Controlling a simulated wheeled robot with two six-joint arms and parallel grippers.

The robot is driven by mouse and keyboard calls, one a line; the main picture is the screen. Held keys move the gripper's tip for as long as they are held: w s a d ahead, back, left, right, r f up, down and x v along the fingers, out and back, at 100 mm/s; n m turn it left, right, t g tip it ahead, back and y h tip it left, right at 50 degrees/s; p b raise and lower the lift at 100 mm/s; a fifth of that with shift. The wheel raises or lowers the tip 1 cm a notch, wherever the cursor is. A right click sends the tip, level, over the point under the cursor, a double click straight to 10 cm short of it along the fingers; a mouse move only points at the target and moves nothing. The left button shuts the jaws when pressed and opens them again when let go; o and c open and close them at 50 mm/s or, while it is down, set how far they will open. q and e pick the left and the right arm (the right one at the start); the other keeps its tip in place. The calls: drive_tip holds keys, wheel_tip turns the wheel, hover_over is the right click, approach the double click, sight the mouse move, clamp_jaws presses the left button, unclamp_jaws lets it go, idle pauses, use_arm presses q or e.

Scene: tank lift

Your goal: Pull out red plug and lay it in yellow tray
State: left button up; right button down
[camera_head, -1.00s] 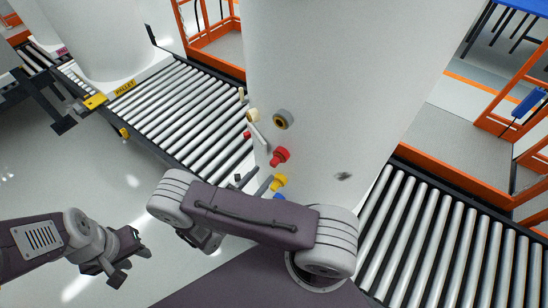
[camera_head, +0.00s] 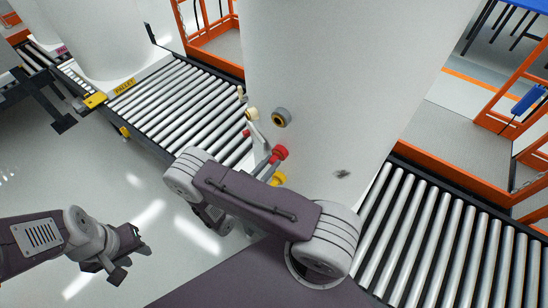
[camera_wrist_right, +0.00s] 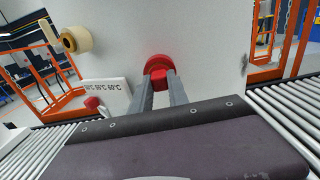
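The red plug (camera_head: 280,153) sits on the side of the big white tank (camera_head: 330,90). In the right wrist view the plug (camera_wrist_right: 158,66) has a round red disc with a red block in front. My right gripper (camera_wrist_right: 160,82) has one finger on each side of that block, tips at the plug; whether they press on it I cannot tell. In the head view my right arm hides most of that gripper. My left gripper (camera_head: 133,263) is open and empty over the floor at lower left. I see no yellow tray in either view.
Roller conveyors (camera_head: 440,235) flank the tank. Orange railings (camera_head: 470,190) stand behind.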

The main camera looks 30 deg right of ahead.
sight(271, 164)
drive_tip(key=shift+a, duration=0.1)
drive_tip(key=shift+b+v, duration=0.4)
drive_tip(key=shift+v, duration=2)
